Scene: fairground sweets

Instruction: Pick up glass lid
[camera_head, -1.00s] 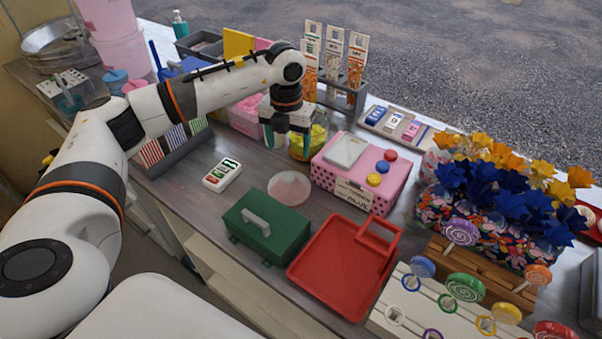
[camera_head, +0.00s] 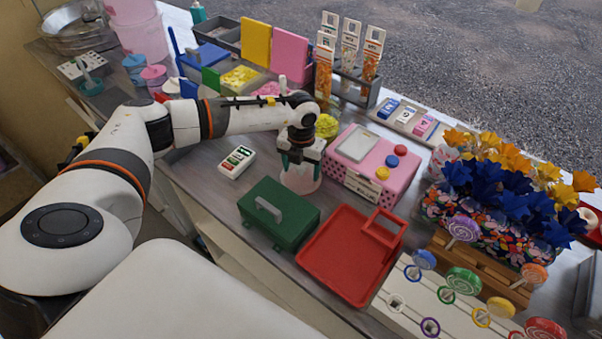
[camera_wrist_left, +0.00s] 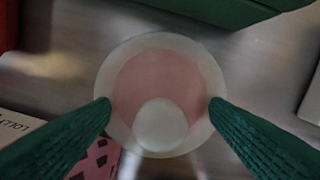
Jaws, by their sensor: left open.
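In the left wrist view the lid (camera_wrist_left: 160,72) shows from above with a frosted rim and a round whitish knob (camera_wrist_left: 160,124). My left gripper (camera_head: 301,160) is open and points down over the lid, partly hiding it in the head view. In the wrist view its green fingertips are on either side of the lid, overlapping its rim in the picture, with the knob between them. I cannot tell whether they touch it. My right gripper is not in view.
A green box with a handle (camera_head: 285,225) and a red tray (camera_head: 335,262) are nearer me. The pink dotted box (camera_head: 400,185) is close on the right. A white device (camera_head: 237,162) lies to the left. A yellow-filled jar (camera_head: 327,125) stands behind.

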